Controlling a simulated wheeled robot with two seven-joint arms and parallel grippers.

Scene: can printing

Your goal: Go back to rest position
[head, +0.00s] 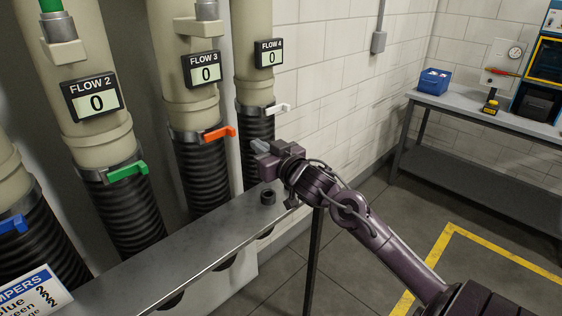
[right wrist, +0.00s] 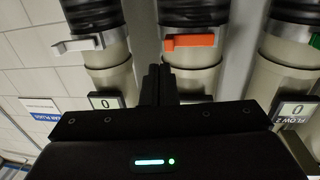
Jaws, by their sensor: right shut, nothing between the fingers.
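My right gripper (head: 258,146) is in the head view, in front of the rightmost pipe and above the metal ledge. Its fingers (right wrist: 157,86) are shut and empty in the right wrist view, pointing toward the pipes between the white lever (right wrist: 78,45) and the orange lever (right wrist: 190,41). In the head view the orange lever (head: 219,133) is left of the gripper and the white lever (head: 279,109) is just above it; I see no clear contact with either. My left gripper is not in view.
Pipes carry displays FLOW 2 (head: 92,97), FLOW 3 (head: 202,70) and FLOW 4 (head: 269,53), all reading 0. A green lever (head: 127,171) and blue lever (head: 12,225) are at left. The metal ledge (head: 170,258) runs below. A workbench (head: 470,107) stands at right; floor between is clear.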

